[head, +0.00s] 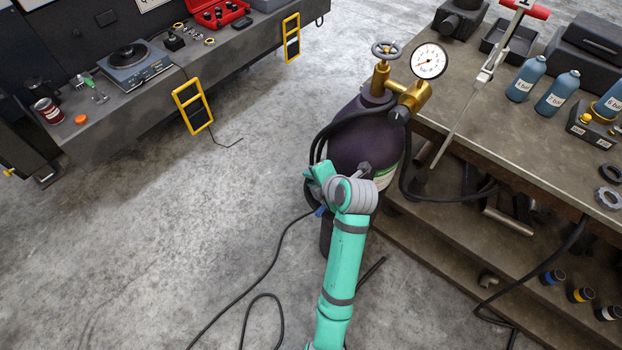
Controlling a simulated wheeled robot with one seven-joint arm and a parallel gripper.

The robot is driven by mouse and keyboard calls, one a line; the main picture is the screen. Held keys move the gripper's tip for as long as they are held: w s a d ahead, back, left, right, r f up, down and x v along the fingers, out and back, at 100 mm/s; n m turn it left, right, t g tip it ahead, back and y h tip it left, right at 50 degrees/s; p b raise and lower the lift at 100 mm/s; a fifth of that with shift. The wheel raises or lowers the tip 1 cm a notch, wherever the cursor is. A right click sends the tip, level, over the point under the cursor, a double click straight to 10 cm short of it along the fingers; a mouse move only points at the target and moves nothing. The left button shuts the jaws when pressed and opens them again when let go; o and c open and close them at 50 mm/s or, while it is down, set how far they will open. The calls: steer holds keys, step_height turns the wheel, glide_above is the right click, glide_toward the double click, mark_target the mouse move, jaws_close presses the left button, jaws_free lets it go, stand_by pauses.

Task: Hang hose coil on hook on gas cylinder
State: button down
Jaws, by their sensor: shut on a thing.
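The gas cylinder (362,140) is dark purple and stands upright at the left end of the right workbench. It has a brass valve and regulator (412,97) with a round gauge (428,61) on top. The black hose coil (318,143) lies in loops along the cylinder's upper left side. My gripper (317,180) is at the lower end of these loops, at the cylinder's left side, shut on the hose coil. Its fingertips are mostly hidden by my green wrist. I cannot make out the hook for certain, nor whether the coil touches it.
The right workbench (465,120) holds blue bottles (525,79), dark bins and a red-handled tool (500,45). A hose (440,199) hangs by its edge. A cable (250,292) lies on the floor. The left bench (110,125) stands apart, with clear floor between.

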steer(key=shift+w+d+f, duration=0.1)
steer(key=shift+d+f, duration=0.6)
steer(key=shift+f, duration=0.2)
steer(key=c, duration=1.5)
jaws_free()
steer(key=shift+w+f, duration=0.1)
steer(key=shift+w, duration=0.2)
steer(key=shift+d+r, duration=0.1)
steer(key=shift+r, duration=0.1)
steer(key=v, duration=0.3)
steer(key=a+v, duration=0.1)
steer(key=v, duration=0.6)
steer(key=shift+s+a+r, duration=0.1)
steer(key=shift+s+r, duration=0.15)
steer(key=shift+r, duration=0.15)
steer(key=shift+f, duration=0.1)
